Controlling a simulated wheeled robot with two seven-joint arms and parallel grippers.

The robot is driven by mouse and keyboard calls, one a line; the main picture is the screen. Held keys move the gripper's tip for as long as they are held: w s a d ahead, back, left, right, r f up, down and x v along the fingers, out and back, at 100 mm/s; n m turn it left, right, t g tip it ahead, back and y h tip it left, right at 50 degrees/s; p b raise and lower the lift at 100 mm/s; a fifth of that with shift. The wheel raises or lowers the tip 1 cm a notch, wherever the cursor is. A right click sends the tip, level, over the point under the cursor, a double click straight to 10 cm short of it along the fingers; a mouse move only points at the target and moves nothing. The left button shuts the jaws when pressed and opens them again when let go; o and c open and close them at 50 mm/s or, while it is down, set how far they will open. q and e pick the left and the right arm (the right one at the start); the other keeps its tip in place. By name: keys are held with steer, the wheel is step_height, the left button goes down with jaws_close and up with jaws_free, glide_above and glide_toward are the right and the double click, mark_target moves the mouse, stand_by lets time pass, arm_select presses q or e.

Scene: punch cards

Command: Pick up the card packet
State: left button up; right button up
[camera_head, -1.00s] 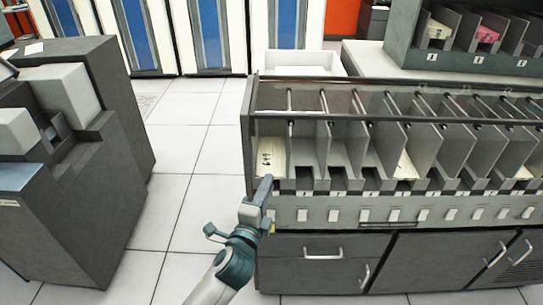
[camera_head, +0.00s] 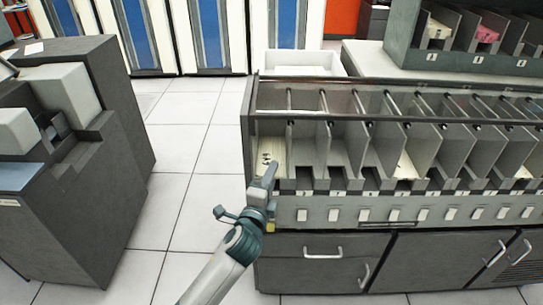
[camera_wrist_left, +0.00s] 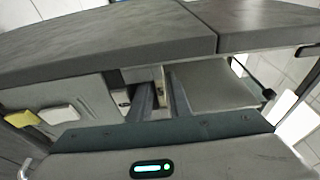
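A cream card packet (camera_head: 271,151) with dark marks stands in the leftmost pocket of the grey card sorter (camera_head: 330,215). My left gripper (camera_head: 267,177) is at the front of that pocket, overlapping the packet's lower part in the head view. In the left wrist view the fingers (camera_wrist_left: 160,98) look apart, reaching in under the sorter's dark top edge. A narrow cream strip (camera_wrist_left: 161,84), perhaps the packet's edge, shows between them. I cannot tell whether they touch it. My right gripper is not in view.
Grey dividers separate the sorter's pockets, and one further right holds a cream card (camera_head: 404,163). A glass-topped frame runs above them. A white tray (camera_head: 300,70) sits behind. A dark machine (camera_head: 75,200) stands left, with free tiled floor between.

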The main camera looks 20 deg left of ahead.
arm_select(q)
steer(key=shift+c, duration=0.3)
jaws_close()
steer(key=shift+r, duration=0.1)
